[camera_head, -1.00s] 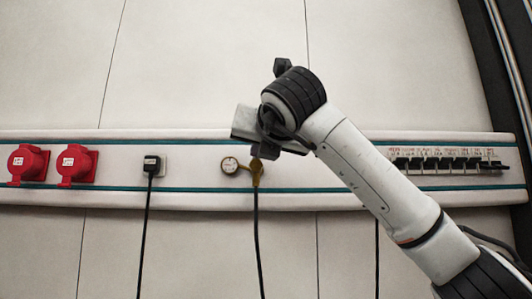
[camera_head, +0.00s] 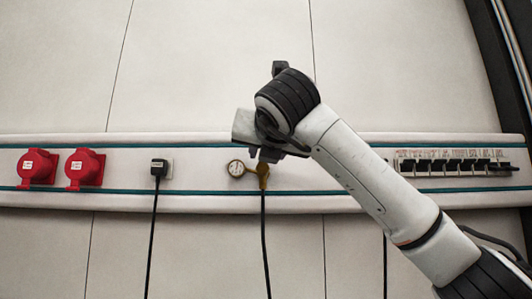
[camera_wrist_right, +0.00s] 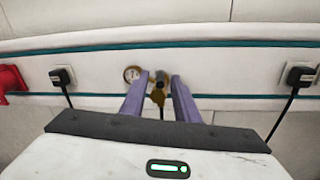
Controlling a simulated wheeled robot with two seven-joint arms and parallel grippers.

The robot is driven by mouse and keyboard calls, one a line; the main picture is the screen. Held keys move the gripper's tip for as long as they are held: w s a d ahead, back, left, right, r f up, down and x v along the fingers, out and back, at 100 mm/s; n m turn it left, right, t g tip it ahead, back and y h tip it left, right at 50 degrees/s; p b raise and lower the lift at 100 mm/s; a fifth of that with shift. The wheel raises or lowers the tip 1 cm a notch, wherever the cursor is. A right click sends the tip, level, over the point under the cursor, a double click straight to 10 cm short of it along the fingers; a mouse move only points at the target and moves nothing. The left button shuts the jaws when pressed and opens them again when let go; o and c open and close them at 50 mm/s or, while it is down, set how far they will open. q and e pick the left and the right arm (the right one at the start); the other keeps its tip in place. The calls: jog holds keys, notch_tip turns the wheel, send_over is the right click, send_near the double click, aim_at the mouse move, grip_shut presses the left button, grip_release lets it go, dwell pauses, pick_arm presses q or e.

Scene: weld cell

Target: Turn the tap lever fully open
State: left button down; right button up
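The brass tap (camera_head: 263,171) sits on the white wall rail, with a round pressure gauge (camera_head: 236,168) at its left and a dark hose below it. My right gripper (camera_head: 263,155) is just above and in front of the tap and hides its upper part. In the right wrist view, the two fingers of my right gripper (camera_wrist_right: 160,76) are spread, with nothing held. The tap (camera_wrist_right: 158,96) shows between them, apart from both fingers; the gauge (camera_wrist_right: 131,73) shows just left of the left finger. The lever's exact angle is hard to tell. My left gripper is not in view.
Left on the rail (camera_head: 320,203) are two red sockets (camera_head: 37,168) (camera_head: 84,169) and a black plug (camera_head: 158,168) with a hanging cable. Right is a row of black switches (camera_head: 455,165). The wall above the rail is clear.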

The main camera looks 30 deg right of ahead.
jog(key=shift+s, duration=0.1)
jog(key=b+v, duration=0.2)
jog(key=v, duration=0.8)
jog(key=shift+b, duration=0.3)
jog(key=shift+a, duration=0.15)
